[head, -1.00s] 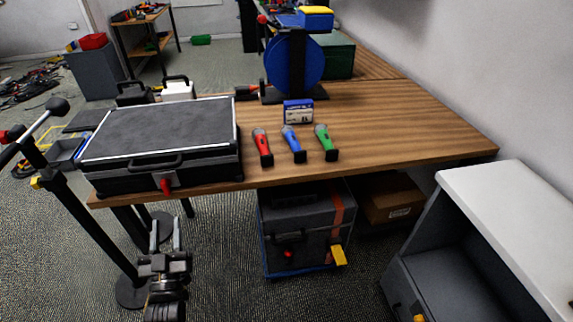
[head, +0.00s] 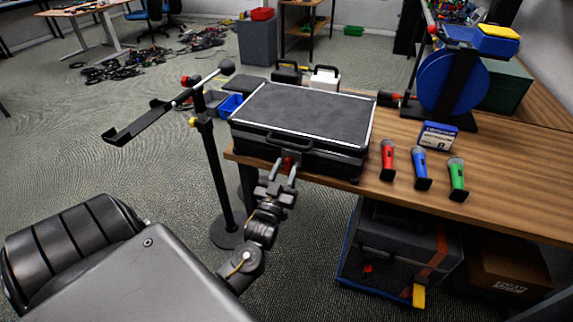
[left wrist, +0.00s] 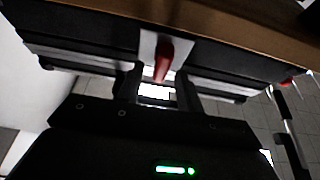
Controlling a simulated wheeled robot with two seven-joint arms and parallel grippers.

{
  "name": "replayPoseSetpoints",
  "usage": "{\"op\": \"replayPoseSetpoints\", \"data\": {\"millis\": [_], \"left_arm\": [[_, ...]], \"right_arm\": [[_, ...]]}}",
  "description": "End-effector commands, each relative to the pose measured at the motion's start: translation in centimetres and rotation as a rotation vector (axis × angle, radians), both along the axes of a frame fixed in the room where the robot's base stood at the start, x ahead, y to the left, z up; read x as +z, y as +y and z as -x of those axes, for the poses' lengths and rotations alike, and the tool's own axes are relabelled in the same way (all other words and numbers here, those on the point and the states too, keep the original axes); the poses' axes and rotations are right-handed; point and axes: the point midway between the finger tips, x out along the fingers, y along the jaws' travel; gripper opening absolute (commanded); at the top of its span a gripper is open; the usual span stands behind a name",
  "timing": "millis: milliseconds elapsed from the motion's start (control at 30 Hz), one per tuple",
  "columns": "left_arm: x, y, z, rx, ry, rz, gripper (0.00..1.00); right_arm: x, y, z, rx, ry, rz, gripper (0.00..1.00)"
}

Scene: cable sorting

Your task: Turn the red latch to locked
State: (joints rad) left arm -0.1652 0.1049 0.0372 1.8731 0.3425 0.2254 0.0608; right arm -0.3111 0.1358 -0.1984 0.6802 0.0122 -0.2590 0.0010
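The black case (head: 297,118) with a grey lid lies shut near the left end of the wooden table. Its red latch (head: 288,161) is on the front face below the handle, mostly hidden by my gripper. In the left wrist view the red latch (left wrist: 163,60) hangs from a pale plate, nearly in line with the fingers and slightly tilted. My left gripper (head: 284,169) is right in front of the latch. Its fingers (left wrist: 158,82) are open, one on each side of the latch, with gaps showing beside it. My right gripper is out of view.
A black stand (head: 215,170) rises close left of my left arm. A dark box (head: 400,250) sits under the table (head: 500,190).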

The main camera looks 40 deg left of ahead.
Motion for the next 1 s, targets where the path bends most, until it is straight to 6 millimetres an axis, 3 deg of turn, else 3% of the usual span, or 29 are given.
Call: {"op": "replayPoseSetpoints", "data": {"millis": [400, 700, 1000], "left_arm": [[0.33, 0.29, -0.84, 0.0, 0.001, 0.0, 0.36], [0.34, 0.29, -0.82, 0.0, 0.001, 0.0, 0.0], [0.44, 0.3, -0.82, 0.0, 0.009, -0.022, 0.0]], "right_arm": [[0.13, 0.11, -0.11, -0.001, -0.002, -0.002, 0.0], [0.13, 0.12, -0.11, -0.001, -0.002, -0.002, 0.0], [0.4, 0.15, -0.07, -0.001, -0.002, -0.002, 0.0]]}}
